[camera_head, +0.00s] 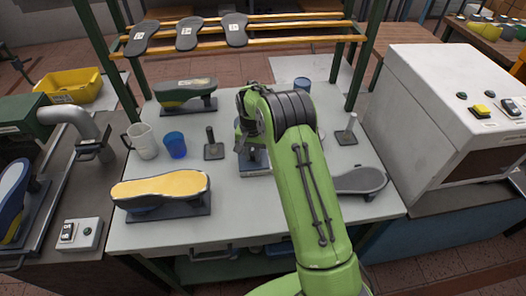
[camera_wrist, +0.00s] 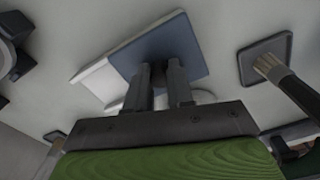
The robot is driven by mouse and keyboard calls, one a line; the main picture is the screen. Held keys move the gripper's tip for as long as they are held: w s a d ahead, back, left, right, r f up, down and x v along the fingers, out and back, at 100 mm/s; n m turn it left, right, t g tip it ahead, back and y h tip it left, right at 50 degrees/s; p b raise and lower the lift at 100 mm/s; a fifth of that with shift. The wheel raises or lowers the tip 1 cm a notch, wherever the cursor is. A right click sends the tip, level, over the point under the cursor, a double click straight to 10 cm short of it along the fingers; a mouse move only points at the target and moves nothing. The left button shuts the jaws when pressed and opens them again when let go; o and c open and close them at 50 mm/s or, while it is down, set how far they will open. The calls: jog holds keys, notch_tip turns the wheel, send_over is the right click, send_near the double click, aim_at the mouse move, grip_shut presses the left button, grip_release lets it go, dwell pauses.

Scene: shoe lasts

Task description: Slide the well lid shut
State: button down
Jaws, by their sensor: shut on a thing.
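The well's lid is a blue-grey plate (camera_wrist: 195,35) in the wrist view, with a dark knob (camera_wrist: 160,66) on it. The lid covers part of a pale well body (camera_wrist: 103,78), whose left part shows beside it. My gripper (camera_wrist: 161,72) has its two fingers closed on the knob, one on each side. In the head view the well (camera_head: 257,170) stands mid-table, largely hidden behind my green arm. My gripper (camera_head: 249,148) is over it there, its fingertips hard to make out.
In the wrist view a brush stands on a square base (camera_wrist: 250,72) close by on the right. In the head view, a jug (camera_head: 143,142), blue cup (camera_head: 175,146), yellow-soled last (camera_head: 160,188) and dark stand (camera_head: 213,150) are left; a grey sole (camera_head: 358,181) is right.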

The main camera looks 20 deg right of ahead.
aim_at(252, 154)
jog(key=shift+w+a+r, duration=0.1)
jog(key=shift+a, duration=0.1)
jog(key=c, duration=1)
grip_release()
jog(key=shift+a, duration=0.15)
jog(key=shift+r, duration=0.3)
notch_tip(252, 154, up, 15)
jog(key=shift+r+p, duration=0.1)
jog(key=shift+p, duration=0.95)
